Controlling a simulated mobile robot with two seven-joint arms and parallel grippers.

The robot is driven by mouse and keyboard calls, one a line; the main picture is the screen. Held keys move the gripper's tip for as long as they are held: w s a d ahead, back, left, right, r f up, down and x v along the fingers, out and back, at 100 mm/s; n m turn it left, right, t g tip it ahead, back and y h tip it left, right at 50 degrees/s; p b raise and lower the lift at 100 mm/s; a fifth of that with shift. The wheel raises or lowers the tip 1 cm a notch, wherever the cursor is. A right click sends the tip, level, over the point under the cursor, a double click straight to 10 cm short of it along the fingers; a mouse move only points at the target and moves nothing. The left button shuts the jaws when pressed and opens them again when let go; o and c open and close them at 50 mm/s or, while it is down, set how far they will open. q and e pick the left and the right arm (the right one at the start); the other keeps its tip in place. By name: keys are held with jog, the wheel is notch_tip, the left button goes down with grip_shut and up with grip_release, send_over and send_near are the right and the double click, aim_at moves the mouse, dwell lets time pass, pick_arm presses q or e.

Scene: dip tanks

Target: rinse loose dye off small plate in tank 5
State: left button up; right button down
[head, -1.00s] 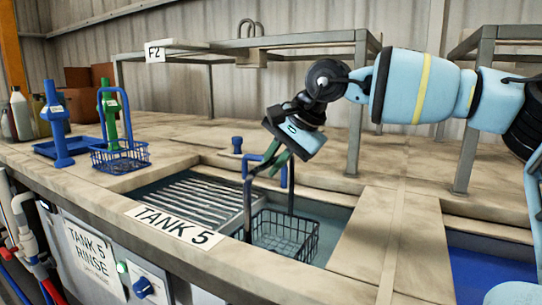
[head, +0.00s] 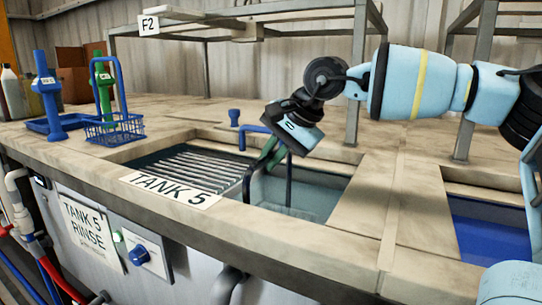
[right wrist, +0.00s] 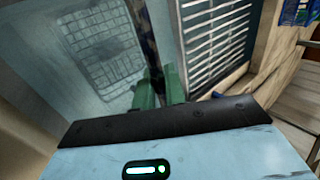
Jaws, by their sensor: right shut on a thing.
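Tank 5 (head: 320,191) is the open tank behind the "TANK 5" label (head: 170,188), with clear, pale liquid in it. My right gripper (head: 272,155) hangs over it, green fingers shut on the handle of a dark wire basket (head: 289,180). In the head view only the handle's uprights show; the tank's front edge hides the basket's body. In the right wrist view the gripper (right wrist: 158,88) shows at the handle and the basket's mesh (right wrist: 100,50) lies below, apparently in the liquid. I cannot make out a small plate. My left gripper is out of view.
A slatted rack (head: 205,163) fills the tank's left part. A blue basket (head: 115,130) and a blue tray (head: 40,125) stand left on the counter. A tank of dark blue liquid (head: 490,238) is at right. A metal frame (head: 358,75) stands behind.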

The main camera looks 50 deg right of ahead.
jog(key=shift+s+r, duration=0.1)
jog(key=shift+r, duration=0.05)
jog(key=shift+s+d, duration=0.15)
jog(key=shift+s, duration=0.4)
jog(key=shift+s+d, duration=0.15)
jog(key=shift+s, duration=0.4)
jog(key=shift+w, duration=0.1)
jog(key=w, duration=0.2)
jog(key=w+a, duration=0.1)
jog(key=w, duration=0.1)
jog(key=shift+w+a, duration=0.2)
jog(key=shift+w, duration=0.15)
jog(key=shift+s+d+p, duration=0.15)
jog(key=shift+s+d, duration=0.05)
jog(key=shift+s, duration=0.45)
jog(key=shift+s+d+p, duration=0.15)
jog(key=shift+s+d, duration=0.05)
jog(key=shift+s, duration=0.4)
